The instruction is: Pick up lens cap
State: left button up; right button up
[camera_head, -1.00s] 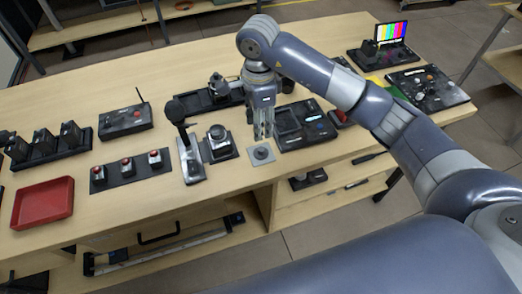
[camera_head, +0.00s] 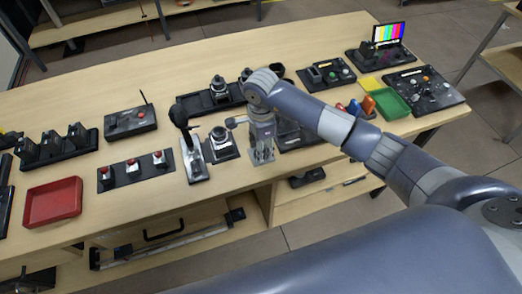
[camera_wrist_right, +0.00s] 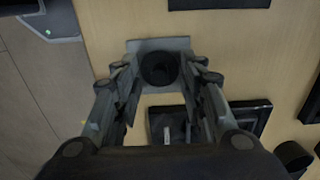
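A dark round piece (camera_wrist_right: 160,68), which looks like the lens cap, sits on a small grey square plate (camera_wrist_right: 178,44) near the bench's front edge in the right wrist view. My right gripper (camera_wrist_right: 164,82) is open above it, with one finger on each side. I cannot tell whether the fingers touch it. In the head view my right gripper (camera_head: 262,160) points down at that spot and hides the cap and most of the plate. My left gripper is not in view.
On the wooden bench (camera_head: 225,190), a joystick panel (camera_head: 192,160) and a knob unit (camera_head: 220,145) stand close left of the gripper. A dark tray device (camera_head: 292,138) is close right. Further off are a red tray (camera_head: 53,203) and a green tray (camera_head: 390,103).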

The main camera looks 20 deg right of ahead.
jog(key=c, duration=0.8)
jog(key=shift+c, duration=0.2)
jog(key=shift+r, duration=0.1)
